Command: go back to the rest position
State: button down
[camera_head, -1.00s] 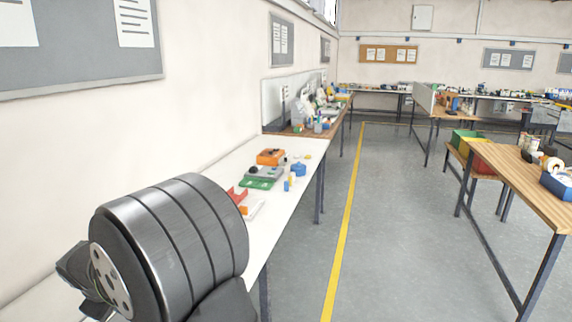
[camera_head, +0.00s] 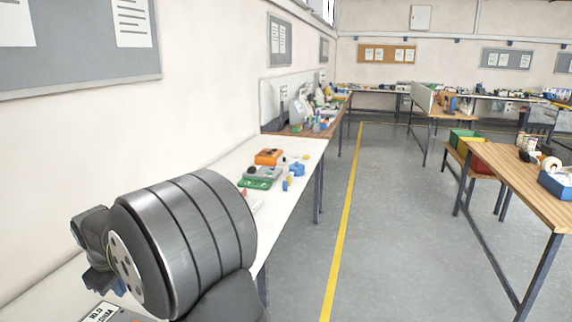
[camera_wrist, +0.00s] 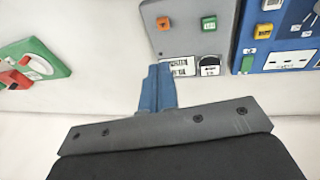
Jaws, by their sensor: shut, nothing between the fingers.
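My gripper (camera_wrist: 158,72) shows in the wrist view as two blue fingers pressed together with nothing between them. It is over the white bench (camera_wrist: 90,100), with its tips close in the picture to the lower left corner of a grey panel (camera_wrist: 185,48). I cannot tell how high the tips are above the bench. In the head view, my dark arm fills the lower left and mostly hides the gripper.
The grey panel has an orange and a green button. A blue panel (camera_wrist: 285,60) is right of it, and a green board (camera_wrist: 40,58) with a red part is left. Further along the bench are an orange box (camera_head: 268,157) and small items. The aisle floor (camera_head: 400,220) is clear.

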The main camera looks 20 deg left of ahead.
jog(key=shift+w+a+f+g, duration=0.2)
jog(key=shift+w+f, duration=0.05)
jog(key=shift+w, duration=0.3)
jog(key=shift+w+a+f+g, duration=0.2)
jog(key=shift+w+f, duration=0.05)
jog(key=shift+w, duration=0.25)
dwell(0.8)
